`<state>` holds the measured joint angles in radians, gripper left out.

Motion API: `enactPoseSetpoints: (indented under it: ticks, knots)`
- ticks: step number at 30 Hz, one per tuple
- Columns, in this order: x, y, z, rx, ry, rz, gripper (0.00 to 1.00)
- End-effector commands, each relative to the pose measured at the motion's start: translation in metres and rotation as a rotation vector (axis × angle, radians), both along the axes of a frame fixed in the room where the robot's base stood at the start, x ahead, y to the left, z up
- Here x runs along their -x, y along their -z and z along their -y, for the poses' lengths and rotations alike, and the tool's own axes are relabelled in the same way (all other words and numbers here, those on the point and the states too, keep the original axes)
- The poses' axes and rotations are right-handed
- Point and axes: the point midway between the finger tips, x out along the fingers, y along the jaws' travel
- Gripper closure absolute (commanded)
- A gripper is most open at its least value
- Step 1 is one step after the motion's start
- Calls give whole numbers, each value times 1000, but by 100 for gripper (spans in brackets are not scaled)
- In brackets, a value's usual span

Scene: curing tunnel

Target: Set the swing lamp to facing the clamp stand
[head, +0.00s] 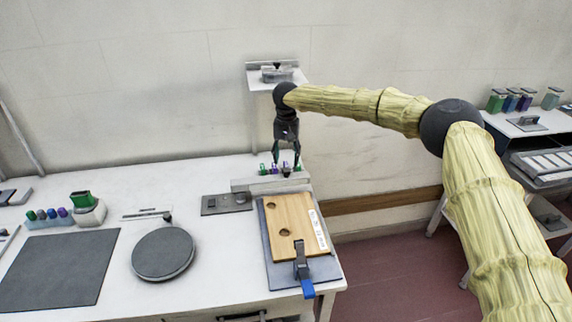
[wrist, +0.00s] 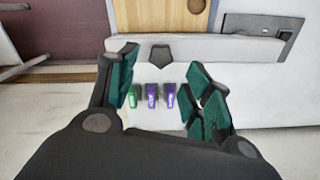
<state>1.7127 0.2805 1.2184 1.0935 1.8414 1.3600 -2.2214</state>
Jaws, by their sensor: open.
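My gripper (head: 286,163) points down at the back right of the white bench, jaws apart. In the wrist view its fingers (wrist: 163,72) stand on either side of several small green and purple pieces (wrist: 152,95), with nothing visibly gripped. The clamp stand seems to be the wooden board (head: 284,222) with a dark, blue-handled clamp (head: 302,270) at its front. I cannot tell for certain which thing is the swing lamp; a thin bar with a dark knob (head: 168,217) stands behind a round dark disc (head: 163,253), left of the board.
A pale raised bar (head: 250,184) runs behind the board. A dark plate with a knob (head: 222,205) lies left of it. A dark mat (head: 58,270) and a rack of bottles (head: 48,221) are further left. A wall shelf (head: 256,83) is above. A second bench is right.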

Motion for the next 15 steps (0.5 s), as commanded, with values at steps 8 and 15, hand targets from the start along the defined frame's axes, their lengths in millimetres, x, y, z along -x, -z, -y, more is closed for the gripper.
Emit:
enactPoseSetpoints:
  ticks: [8, 15]
  knots:
    - [0, -49, 0, 0, -1, 2, 50]
    - [0, -71, 0, 0, -1, 0, 50]
